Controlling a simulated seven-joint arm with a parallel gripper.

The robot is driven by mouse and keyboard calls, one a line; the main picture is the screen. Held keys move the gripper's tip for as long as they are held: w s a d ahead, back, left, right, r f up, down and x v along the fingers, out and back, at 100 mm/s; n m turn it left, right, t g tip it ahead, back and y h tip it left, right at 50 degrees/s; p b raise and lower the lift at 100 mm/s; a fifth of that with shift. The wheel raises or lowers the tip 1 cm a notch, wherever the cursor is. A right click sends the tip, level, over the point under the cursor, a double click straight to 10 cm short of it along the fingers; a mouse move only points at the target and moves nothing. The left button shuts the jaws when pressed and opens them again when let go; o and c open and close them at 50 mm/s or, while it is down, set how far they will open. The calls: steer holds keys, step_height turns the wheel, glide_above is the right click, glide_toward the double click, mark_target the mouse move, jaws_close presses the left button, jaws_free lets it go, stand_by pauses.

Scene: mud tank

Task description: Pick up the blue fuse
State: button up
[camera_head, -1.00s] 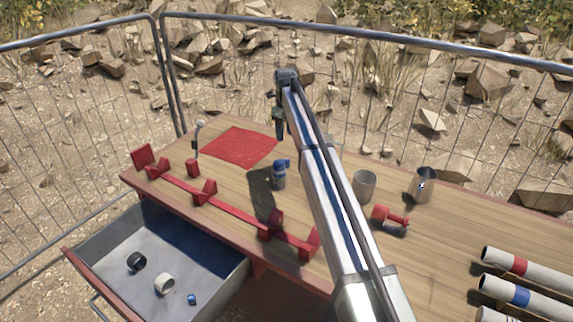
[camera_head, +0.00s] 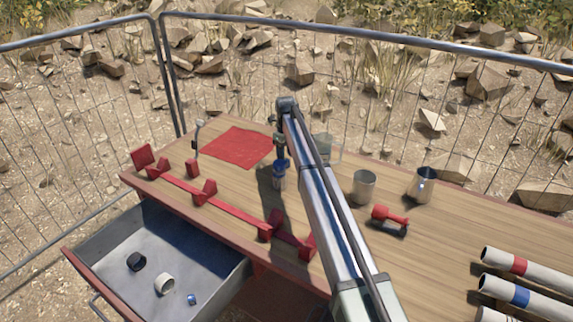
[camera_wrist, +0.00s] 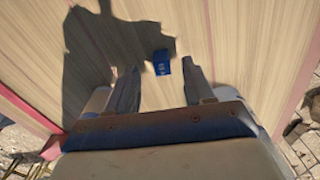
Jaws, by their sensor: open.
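The blue fuse (camera_head: 279,179) stands on the wooden table, left of my arm in the head view. My gripper (camera_head: 281,153) is directly over it, and its lower end overlaps the top of the fuse in that view. In the wrist view the blue fuse (camera_wrist: 161,62) shows as a small blue shape with a pale mark. It lies between the tips of the two spread fingers, nearer the right one. My gripper (camera_wrist: 158,74) is open and empty. I cannot tell whether the fingers reach down around the fuse.
A red rack (camera_head: 232,211) runs along the front edge, and a red mat (camera_head: 238,147) lies behind. Metal cups (camera_head: 364,188) and a red tool (camera_head: 389,217) stand to the right. The open drawer (camera_head: 205,270) holds small items, including a blue one (camera_head: 192,299).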

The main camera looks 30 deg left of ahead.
mark_target(286, 159)
step_height(286, 159, down, 3)
steer(key=shift+w+f, duration=0.1)
steer(key=shift+f, duration=0.1)
jaws_close()
stand_by(0.4)
